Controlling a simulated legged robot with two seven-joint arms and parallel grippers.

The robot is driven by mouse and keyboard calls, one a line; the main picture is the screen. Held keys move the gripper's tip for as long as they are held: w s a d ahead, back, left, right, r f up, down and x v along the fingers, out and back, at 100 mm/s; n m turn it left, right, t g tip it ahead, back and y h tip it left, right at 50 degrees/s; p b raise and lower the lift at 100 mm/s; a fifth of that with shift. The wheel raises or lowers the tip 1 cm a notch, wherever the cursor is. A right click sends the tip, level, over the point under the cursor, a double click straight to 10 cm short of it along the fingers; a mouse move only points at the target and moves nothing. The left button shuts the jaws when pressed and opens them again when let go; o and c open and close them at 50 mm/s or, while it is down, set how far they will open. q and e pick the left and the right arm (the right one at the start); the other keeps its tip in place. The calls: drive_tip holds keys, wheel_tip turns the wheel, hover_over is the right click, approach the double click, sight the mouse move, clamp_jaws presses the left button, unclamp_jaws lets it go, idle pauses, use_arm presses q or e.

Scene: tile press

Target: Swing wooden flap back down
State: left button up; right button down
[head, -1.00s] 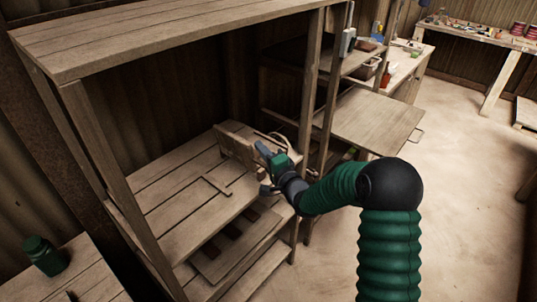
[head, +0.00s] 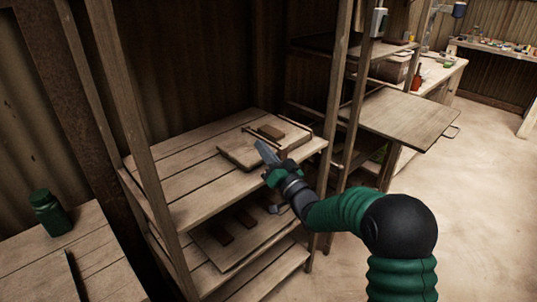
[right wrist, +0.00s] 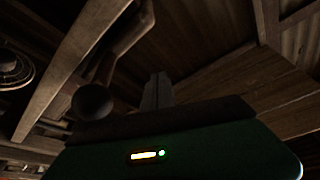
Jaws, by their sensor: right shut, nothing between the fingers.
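The wooden flap (head: 238,156) lies low and nearly flat on the upper shelf board, with a small brown block (head: 271,132) on top and thin rods along its sides. Whether it is fully down is hard to tell at this angle. My right gripper (head: 264,150) is shut and empty at the front right corner of the flap, partly covering it. I cannot tell whether it touches the wood. In the right wrist view, its fingers (right wrist: 157,92) show as a dark, closed pair. My left gripper is not in view.
The shelf (head: 190,180) has bare planks left of the flap. A lower shelf holds a board (head: 240,242) with several dark tiles. Shelf posts (head: 352,120) stand to the right. A green jar (head: 50,212) stands on a table at the lower left.

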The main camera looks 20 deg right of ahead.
sight(259, 166)
drive_tip(key=f+n+b, duration=0.1)
drive_tip(key=a+f+n+y+b, duration=0.1)
drive_tip(key=n, duration=0.1)
drive_tip(key=f+n+y+b, duration=0.1)
drive_tip(key=b, duration=0.1)
drive_tip(key=shift+s+a+f+n, duration=0.25)
drive_tip(key=shift+a+f+n, duration=0.05)
drive_tip(key=shift+n, duration=0.1)
drive_tip(key=shift+f+n+g+y+b, duration=0.3)
drive_tip(key=shift+f+n+y+b, duration=0.4)
drive_tip(key=shift+n+b, duration=0.3)
drive_tip(key=shift+a+f+n, duration=0.1)
drive_tip(key=shift+f+n, duration=0.05)
drive_tip(key=shift+n, duration=0.35)
drive_tip(key=shift+s+f+b, duration=0.1)
drive_tip(key=shift+b, duration=0.2)
